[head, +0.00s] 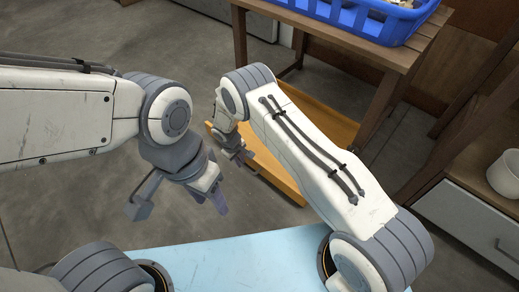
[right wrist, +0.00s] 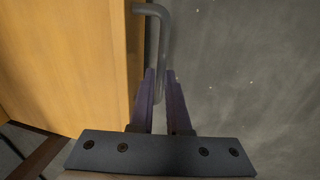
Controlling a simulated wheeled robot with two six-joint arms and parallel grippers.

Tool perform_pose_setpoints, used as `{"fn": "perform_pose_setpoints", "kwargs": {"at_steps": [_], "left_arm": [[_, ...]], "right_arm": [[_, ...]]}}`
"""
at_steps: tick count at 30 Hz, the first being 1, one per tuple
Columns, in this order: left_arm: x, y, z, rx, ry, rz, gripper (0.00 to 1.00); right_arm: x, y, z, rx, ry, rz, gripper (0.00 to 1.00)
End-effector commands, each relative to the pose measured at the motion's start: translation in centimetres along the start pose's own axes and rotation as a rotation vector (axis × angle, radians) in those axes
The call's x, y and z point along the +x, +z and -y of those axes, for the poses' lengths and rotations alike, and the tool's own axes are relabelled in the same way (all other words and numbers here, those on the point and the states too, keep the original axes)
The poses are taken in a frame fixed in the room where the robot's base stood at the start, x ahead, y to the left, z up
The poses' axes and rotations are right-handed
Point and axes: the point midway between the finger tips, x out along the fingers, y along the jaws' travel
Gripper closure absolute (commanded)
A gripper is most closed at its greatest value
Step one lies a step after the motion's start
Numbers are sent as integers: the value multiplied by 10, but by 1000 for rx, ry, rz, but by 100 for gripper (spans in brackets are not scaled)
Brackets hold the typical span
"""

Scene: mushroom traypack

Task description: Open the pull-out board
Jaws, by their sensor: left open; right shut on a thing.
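The pull-out board (head: 325,130) is a flat orange-yellow wooden panel low under the wooden table, jutting out at its near left side. In the right wrist view the board (right wrist: 65,60) fills the left, with a bent grey bar handle (right wrist: 163,35) on its edge. My right gripper (right wrist: 159,75) is shut on this handle, with the bar between its two purple fingers. In the head view my right gripper (head: 242,157) is at the board's front edge, partly hidden by its arm. My left gripper (head: 218,200) is open and empty above the floor, left of the board.
The wooden table (head: 405,60) stands above the board and carries a blue basket (head: 370,20). A white drawer cabinet (head: 465,220) with a white pot (head: 506,172) is at the right. Bare grey floor (head: 60,215) lies to the left and in front of the board.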

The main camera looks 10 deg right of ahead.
Motion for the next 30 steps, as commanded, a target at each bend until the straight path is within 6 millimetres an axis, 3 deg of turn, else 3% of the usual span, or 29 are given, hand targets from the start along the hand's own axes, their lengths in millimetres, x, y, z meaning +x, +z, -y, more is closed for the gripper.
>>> {"fn": "perform_pose_setpoints", "kwargs": {"at_steps": [3,10,27,28,30], "left_arm": [[-5,0,0,0,0,0,50],[-9,0,-1,0,0,0,50],[-10,-1,-1,0,0,0,50],[-10,-1,-1,0,0,0,50],[-10,-1,-1,0,0,0,50]], "right_arm": [[-5,-7,26,-3,-2,-14,100],[-10,-8,54,10,-2,-15,100],[-12,-8,65,16,-2,-16,100],[-12,-8,65,16,-2,-16,78],[-12,-8,65,16,-2,-14,55]]}}
